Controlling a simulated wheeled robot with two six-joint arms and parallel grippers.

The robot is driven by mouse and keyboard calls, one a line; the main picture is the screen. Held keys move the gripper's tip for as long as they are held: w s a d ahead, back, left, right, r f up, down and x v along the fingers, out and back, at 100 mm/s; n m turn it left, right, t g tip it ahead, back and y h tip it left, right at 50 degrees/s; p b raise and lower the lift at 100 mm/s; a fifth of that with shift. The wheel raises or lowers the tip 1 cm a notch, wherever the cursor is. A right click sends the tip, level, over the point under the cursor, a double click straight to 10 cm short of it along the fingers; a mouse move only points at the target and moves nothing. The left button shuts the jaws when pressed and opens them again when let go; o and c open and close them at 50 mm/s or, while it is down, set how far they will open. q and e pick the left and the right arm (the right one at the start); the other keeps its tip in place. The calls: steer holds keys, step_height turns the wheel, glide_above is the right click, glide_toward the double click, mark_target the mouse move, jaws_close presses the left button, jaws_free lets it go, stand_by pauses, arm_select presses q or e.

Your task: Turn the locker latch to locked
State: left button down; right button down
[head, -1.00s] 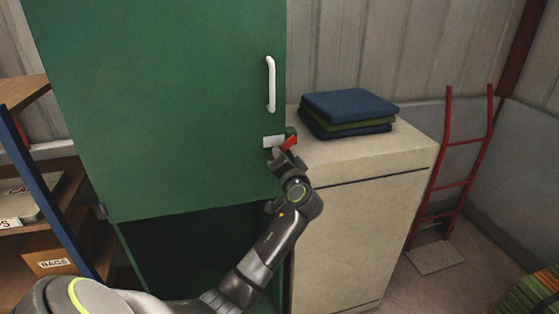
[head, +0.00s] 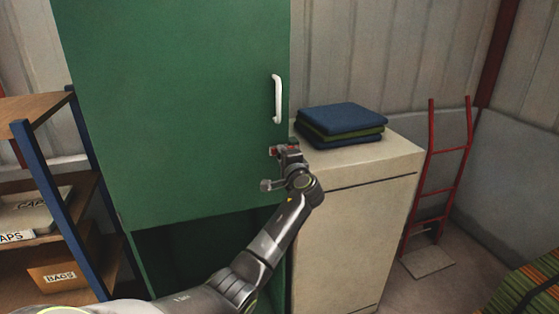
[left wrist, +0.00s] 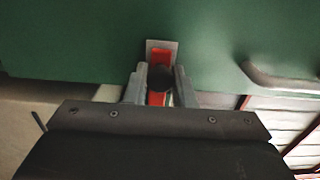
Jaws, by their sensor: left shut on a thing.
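The green locker (head: 180,110) stands in the middle with its door closed over the upper part and a white handle (head: 278,98) near the door's right edge. The red latch (head: 274,151) is below the handle at that edge, mostly hidden by my gripper in the head view. In the left wrist view the red latch (left wrist: 161,56) lies between the two fingers, against a pale plate on the green door. A dark round part sits over its middle. My left gripper (head: 279,155), also in the left wrist view (left wrist: 160,88), is shut on the latch. My right gripper is not in view.
A cream cabinet (head: 355,220) with folded blue and green cloths (head: 341,122) stands close to the locker's right. A blue-framed shelf (head: 55,180) with a box marked BAGS (head: 60,277) is at left. A red hand truck (head: 437,185) stands at right.

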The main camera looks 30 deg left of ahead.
arm_select(q)
steer(key=shift+r, duration=0.25)
steer(key=c, duration=1.5)
jaws_free()
steer(key=shift+o, duration=1)
steer(key=shift+a, duration=0.15)
steer(key=shift+f, duration=0.2)
steer(key=b+v, duration=0.5)
steer(key=v, duration=1.2)
